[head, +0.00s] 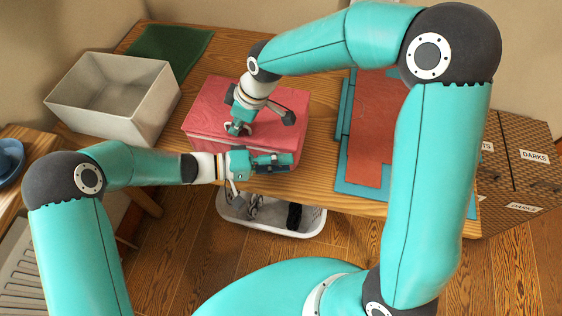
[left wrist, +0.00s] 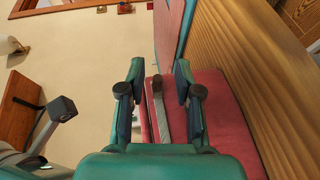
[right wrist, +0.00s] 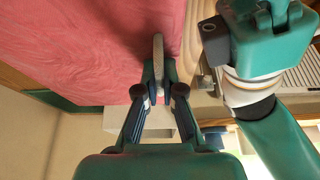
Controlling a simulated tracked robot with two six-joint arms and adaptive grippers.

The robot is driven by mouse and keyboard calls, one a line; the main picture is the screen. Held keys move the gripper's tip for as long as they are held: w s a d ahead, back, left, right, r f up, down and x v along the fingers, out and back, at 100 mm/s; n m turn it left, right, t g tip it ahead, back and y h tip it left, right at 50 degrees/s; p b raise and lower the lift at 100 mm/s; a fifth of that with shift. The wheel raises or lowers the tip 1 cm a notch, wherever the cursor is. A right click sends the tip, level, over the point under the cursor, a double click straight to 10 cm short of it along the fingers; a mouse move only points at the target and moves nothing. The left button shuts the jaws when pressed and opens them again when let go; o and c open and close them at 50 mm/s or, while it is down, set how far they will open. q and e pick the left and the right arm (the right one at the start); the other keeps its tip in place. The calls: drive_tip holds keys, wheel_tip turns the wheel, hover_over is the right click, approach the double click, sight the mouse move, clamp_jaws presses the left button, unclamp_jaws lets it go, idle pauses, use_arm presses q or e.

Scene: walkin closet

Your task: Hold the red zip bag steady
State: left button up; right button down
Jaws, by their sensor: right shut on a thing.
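The red zip bag (head: 265,105) is a pinkish-red box shape on the wooden table, and it fills the upper left of the right wrist view (right wrist: 80,45). My right gripper (head: 237,128) is over the bag's top; its fingers (right wrist: 163,92) are shut on a pale grey tab (right wrist: 158,50) at the bag's edge. My left gripper (head: 282,162) is at the bag's front side, open. In the left wrist view its fingers (left wrist: 158,90) stand apart, with a grey strip and a small dark tab showing between them. Whether they touch the bag cannot be told.
An empty white bin (head: 110,90) and a green cloth (head: 165,45) are at the table's left. An orange-red and teal folded item (head: 375,140) lies right of the bag. A white basket (head: 270,215) with dark items is below the front edge. Brown boxes (head: 515,150) stand right.

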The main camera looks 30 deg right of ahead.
use_arm(q)
drive_tip(key=v, duration=1.2)
use_arm(e)
drive_tip(key=c, duration=1.2)
unclamp_jaws()
drive_tip(key=shift+c, duration=0.2)
drive_tip(key=shift+r, duration=0.1)
